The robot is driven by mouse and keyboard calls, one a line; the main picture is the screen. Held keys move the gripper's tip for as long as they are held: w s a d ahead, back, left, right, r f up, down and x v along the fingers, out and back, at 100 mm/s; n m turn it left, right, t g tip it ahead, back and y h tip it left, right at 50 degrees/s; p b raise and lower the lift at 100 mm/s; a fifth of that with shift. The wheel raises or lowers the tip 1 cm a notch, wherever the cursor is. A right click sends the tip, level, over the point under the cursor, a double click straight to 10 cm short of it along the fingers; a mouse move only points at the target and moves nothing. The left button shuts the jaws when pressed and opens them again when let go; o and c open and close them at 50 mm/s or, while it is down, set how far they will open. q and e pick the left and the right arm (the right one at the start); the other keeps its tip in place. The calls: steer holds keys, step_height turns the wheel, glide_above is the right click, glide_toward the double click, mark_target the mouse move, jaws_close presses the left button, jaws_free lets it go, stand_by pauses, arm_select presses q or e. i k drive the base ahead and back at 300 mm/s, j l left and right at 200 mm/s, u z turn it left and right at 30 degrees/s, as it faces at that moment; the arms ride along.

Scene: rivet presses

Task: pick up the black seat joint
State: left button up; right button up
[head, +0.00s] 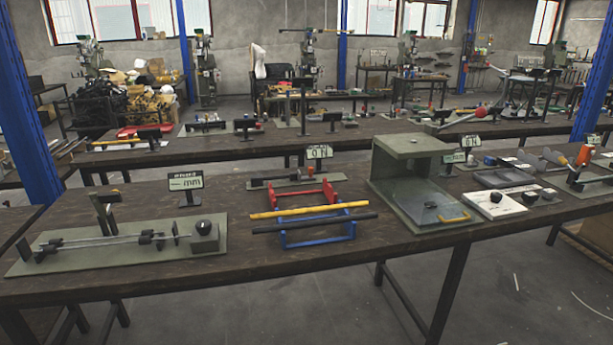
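Neither of my grippers is in view. I cannot tell for sure which part is the black seat joint. Several small black pieces lie on the near workbench (130,275). One round black piece (496,197) sits on a white plate (500,208) at the right. Two more dark round pieces, one (530,198) and another (549,193), sit just right of it. A black knob (204,227) tops a block on the green base plate (110,262) at the left.
A red and blue rack (318,240) holds a yellow bar (308,210) and a black bar (314,223). A grey-green open housing (410,145) stands right of it. Sign stands line the bench. More cluttered benches and blue columns (18,110) stand around; bare floor lies in front.

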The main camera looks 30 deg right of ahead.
mark_target(530, 197)
steer(key=l+z, duration=0.1)
steer(key=z, duration=2.2)
